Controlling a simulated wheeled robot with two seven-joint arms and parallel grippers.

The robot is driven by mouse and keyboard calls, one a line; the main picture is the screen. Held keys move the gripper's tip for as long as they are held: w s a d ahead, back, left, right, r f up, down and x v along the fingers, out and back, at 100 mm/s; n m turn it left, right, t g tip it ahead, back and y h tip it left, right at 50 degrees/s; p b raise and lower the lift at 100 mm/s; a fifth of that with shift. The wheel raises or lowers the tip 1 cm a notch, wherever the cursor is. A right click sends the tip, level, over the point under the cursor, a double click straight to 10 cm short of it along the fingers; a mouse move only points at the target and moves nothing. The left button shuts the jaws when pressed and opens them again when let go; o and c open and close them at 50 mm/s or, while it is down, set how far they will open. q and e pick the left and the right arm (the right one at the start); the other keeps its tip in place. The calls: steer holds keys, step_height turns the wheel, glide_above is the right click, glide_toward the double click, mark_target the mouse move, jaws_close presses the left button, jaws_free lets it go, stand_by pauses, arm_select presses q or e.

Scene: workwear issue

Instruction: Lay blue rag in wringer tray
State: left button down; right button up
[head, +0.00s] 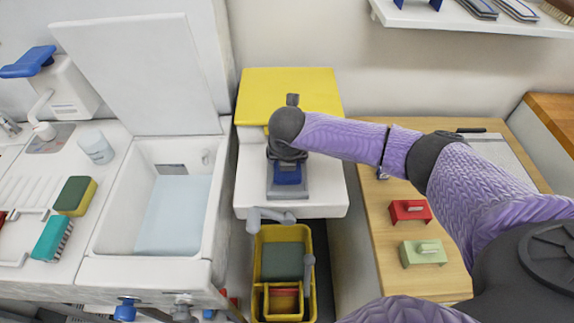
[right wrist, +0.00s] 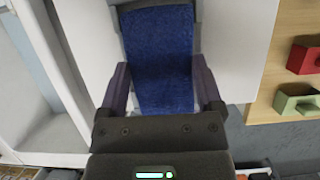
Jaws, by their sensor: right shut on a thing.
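The blue rag (head: 287,176) shows just below my right gripper (head: 287,162) in the head view, over a grey tray (head: 288,194) on the white front of a yellow-topped unit. In the right wrist view the rag (right wrist: 160,45) lies lengthwise between the two fingers of my right gripper (right wrist: 162,78), which is shut on it. Grey edges of the tray (right wrist: 118,22) show along the rag's far sides. My wrist hides part of the rag and tray, so I cannot tell whether the rag rests fully on the tray. My left gripper is not in view.
The yellow lid (head: 265,88) stands behind the tray. A white basin (head: 110,215) with an upright lid (head: 140,70) is at left. A yellow bucket (head: 310,245) stands below. A wooden table (head: 385,235) at right holds a red block (head: 410,211) and a green block (head: 423,253).

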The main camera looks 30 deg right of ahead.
step_height(320, 180, down, 2)
steer(key=o, duration=1.1)
steer(key=shift+o, duration=0.2)
steer(key=shift+r, duration=0.15)
steer(key=p+v, duration=0.4)
steer(key=v, duration=0.8)
steer(key=shift+w, duration=0.1)
